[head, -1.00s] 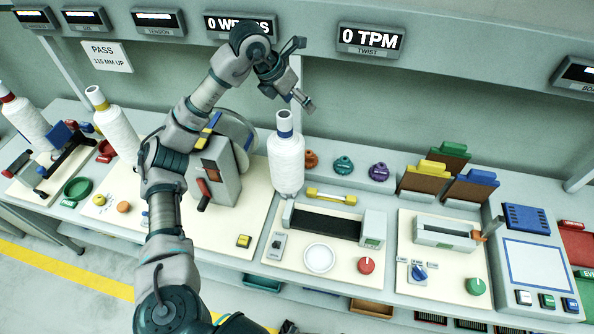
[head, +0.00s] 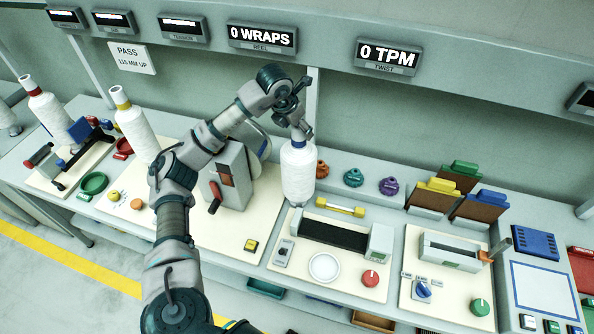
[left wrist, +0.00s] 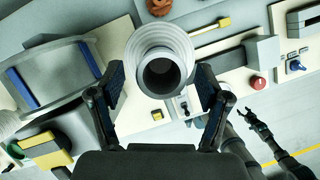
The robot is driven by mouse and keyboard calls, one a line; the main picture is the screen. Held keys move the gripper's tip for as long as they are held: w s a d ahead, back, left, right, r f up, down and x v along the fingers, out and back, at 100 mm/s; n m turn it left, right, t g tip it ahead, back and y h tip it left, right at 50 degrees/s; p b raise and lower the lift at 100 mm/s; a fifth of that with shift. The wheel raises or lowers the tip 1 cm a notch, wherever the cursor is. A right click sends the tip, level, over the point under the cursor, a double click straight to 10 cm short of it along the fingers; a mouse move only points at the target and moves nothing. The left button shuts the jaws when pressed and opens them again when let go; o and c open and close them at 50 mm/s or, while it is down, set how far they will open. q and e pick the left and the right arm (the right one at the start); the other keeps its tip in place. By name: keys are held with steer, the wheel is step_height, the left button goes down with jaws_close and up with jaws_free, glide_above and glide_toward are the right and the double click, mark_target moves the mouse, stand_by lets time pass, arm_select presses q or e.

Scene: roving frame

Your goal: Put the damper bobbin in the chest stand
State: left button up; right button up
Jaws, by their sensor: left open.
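A white cone-shaped bobbin with a blue collar (head: 298,178) stands upright on the bench. My left gripper (head: 296,122) is directly above its top, pointing down. In the left wrist view the bobbin (left wrist: 163,47) is seen from above, its hollow end between the two open fingers (left wrist: 160,88), with gaps on both sides. Two similar bobbins stand at the left, one with a yellow collar (head: 135,130) and one with a red collar (head: 48,112). No label shows which is the damper bobbin, and I cannot identify the chest stand. My right gripper (left wrist: 257,122) shows small in the left wrist view.
A grey reel machine (head: 230,180) stands left of the blue-collared bobbin. A yellow-ended bar (head: 340,207) and a black-topped device (head: 334,233) are close on its right. Small orange, teal (head: 353,178) and purple knobs sit behind. A display shelf (head: 260,37) overhangs the back.

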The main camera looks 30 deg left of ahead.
arm_select(q)
steer(key=p+x, duration=0.1)
steer(key=x, duration=0.3)
steer(key=shift+w+d+f, duration=0.1)
steer(key=shift+d+f, duration=0.1)
steer(key=shift+a, duration=0.2)
steer(key=shift+c, duration=0.7)
steer(key=shift+a, duration=0.2)
steer(key=c, duration=0.8)
steer(key=shift+d, duration=0.1)
jaws_close()
steer(key=shift+d+r, duration=0.1)
steer(key=shift+d, duration=0.1)
